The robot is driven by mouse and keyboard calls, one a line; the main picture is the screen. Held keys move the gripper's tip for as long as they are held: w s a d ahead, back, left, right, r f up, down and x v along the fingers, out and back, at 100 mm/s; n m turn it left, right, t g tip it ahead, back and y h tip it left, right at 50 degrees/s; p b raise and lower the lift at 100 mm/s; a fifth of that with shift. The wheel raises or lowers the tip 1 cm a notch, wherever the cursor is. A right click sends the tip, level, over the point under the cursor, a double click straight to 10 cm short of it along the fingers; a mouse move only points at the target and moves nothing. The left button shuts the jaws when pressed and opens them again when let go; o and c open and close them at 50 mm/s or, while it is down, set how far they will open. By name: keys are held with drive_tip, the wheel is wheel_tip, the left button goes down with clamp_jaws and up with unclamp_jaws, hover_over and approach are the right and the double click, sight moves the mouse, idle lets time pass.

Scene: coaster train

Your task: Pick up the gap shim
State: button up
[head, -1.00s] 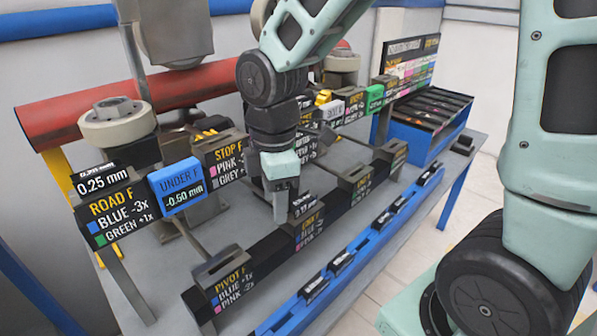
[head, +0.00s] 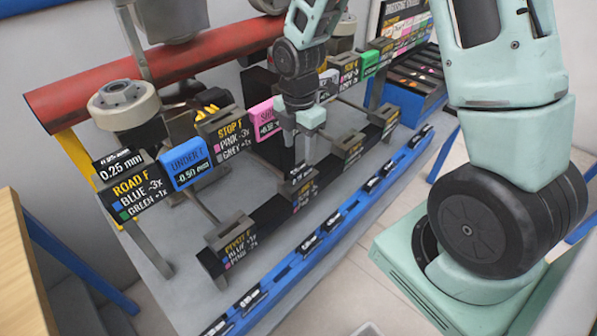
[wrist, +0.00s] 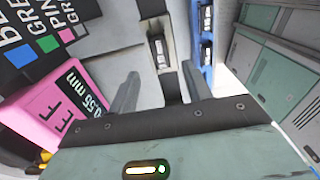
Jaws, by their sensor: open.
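My gripper (head: 304,138) is above the long black beam in the head view, over a grey holder (head: 297,183) with a small black labelled piece on top. In the wrist view my gripper (wrist: 161,90) is open, with its two grey fingers apart and nothing between their tips. A small dark shim with a white label (wrist: 160,52) sits in a grey holder just beyond the fingertips, lined up with the space between them. Its label is too small to read. I cannot tell for certain whether it is the gap shim.
A pink block (head: 264,118) stands close to the fingers, left of them in the wrist view (wrist: 52,112). A blue block (head: 187,163) and black ROAD F sign (head: 137,190) stand further left. A blue rail (head: 292,268) holding several labelled pieces runs along the bench's front.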

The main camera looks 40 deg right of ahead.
sight(298, 169)
drive_tip(key=shift+a+f+p, duration=0.1)
drive_tip(key=shift+f+p, duration=0.65)
drive_tip(key=shift+f, duration=3.05)
drive_tip(key=shift+c, duration=0.3)
clamp_jaws()
